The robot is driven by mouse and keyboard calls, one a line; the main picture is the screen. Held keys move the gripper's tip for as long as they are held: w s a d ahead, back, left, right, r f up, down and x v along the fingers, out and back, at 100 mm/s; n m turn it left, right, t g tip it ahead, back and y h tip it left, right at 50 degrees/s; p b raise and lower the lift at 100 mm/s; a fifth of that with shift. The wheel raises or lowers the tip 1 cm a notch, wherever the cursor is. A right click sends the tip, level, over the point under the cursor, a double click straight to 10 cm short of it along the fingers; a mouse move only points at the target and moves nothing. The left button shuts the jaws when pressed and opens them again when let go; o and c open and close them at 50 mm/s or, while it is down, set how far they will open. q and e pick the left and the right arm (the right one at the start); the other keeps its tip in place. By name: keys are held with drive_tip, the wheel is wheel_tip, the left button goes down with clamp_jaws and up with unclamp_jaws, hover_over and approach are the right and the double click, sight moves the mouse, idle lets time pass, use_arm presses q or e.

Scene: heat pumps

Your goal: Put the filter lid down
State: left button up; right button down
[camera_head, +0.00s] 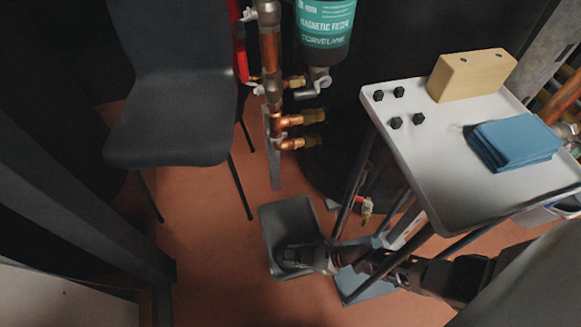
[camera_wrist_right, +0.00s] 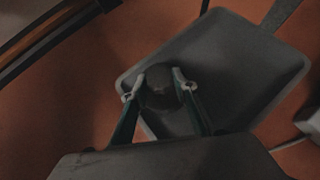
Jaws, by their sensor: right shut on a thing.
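My right gripper (camera_head: 296,257) reaches low over a grey tray (camera_head: 287,213) on the floor. In the right wrist view its two fingers (camera_wrist_right: 160,88) are shut on a dark, round filter lid (camera_wrist_right: 159,95). The lid is over the near left part of the tray (camera_wrist_right: 245,60); I cannot tell whether it touches the tray bottom. In the head view the lid is not clear against the dark gripper. The magnetic filter (camera_head: 325,30), a dark cylinder with a teal label, hangs among the pipes at the top. My left gripper is not in view.
A white side table (camera_head: 435,185) at right holds a yellow block (camera_head: 470,73), a folded blue cloth (camera_head: 515,145) and several black knobs. A dark chair (camera_head: 175,110) stands at left. Copper pipes (camera_head: 270,60) hang at centre. Floor left of the tray is clear.

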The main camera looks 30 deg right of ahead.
drive_tip(key=shift+w, duration=0.2)
drive_tip(key=shift+f, duration=0.15)
drive_tip(key=c, duration=1.6)
unclamp_jaws()
drive_tip(key=shift+s, duration=0.1)
